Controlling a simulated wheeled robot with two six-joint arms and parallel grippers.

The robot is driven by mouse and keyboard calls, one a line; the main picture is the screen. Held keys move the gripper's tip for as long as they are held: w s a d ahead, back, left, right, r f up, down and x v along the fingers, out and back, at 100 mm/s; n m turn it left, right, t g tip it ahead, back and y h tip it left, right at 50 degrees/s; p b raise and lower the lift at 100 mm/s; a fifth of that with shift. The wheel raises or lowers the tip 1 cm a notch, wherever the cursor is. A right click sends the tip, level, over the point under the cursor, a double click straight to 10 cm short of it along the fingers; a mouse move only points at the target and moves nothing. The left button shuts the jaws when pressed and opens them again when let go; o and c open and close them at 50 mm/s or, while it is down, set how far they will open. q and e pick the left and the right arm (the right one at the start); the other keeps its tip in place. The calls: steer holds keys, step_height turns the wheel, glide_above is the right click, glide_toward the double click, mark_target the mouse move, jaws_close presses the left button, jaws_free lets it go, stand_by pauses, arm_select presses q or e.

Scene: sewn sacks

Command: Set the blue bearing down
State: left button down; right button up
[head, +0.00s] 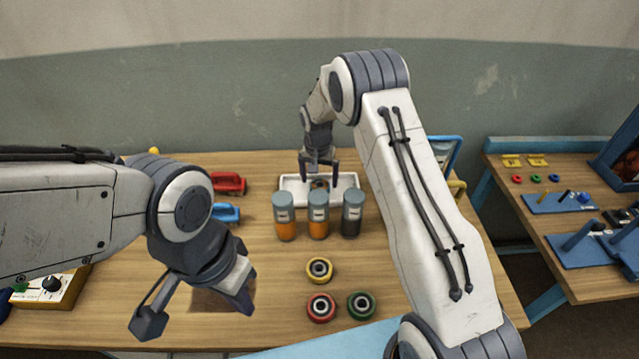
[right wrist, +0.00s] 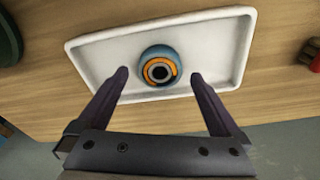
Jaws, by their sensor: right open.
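The blue bearing (right wrist: 146,54), a blue ring with an orange inner ring and a dark centre, sits in the white tray (right wrist: 225,40) in the right wrist view. In the head view the tray (head: 288,184) is at the back of the table, with the bearing (head: 319,185) small and partly hidden. My right gripper (right wrist: 159,75) is open, its fingertips apart on either side of the bearing with gaps to it. It also shows above the tray in the head view (head: 319,172). My left gripper (head: 196,307) is open and empty at the front left.
Three grey-capped canisters (head: 318,215) stand just in front of the tray. Yellow (head: 319,280), red (head: 321,319) and green (head: 361,317) bearings lie nearer. Red (head: 229,183) and blue (head: 226,212) objects lie left of the tray. A side table (head: 530,205) stands at the right.

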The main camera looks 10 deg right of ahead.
step_height(320, 180, up, 10)
steer(key=s+b, duration=0.1)
steer(key=b, duration=0.1)
steer(key=s+a+r+n+y, duration=0.1)
steer(key=s+a+r+n, duration=0.25)
steer(key=s+a, duration=0.4)
steer(key=s+a+r+n, duration=0.3)
steer(key=s+a+r, duration=0.15)
steer(key=s, duration=0.55)
steer(key=s+f+n+g, duration=0.1)
steer(key=s+n, duration=0.5)
steer(key=s, duration=1.5)
steer(key=shift+s+d+y, duration=0.15)
steer(key=shift+s+y, duration=0.15)
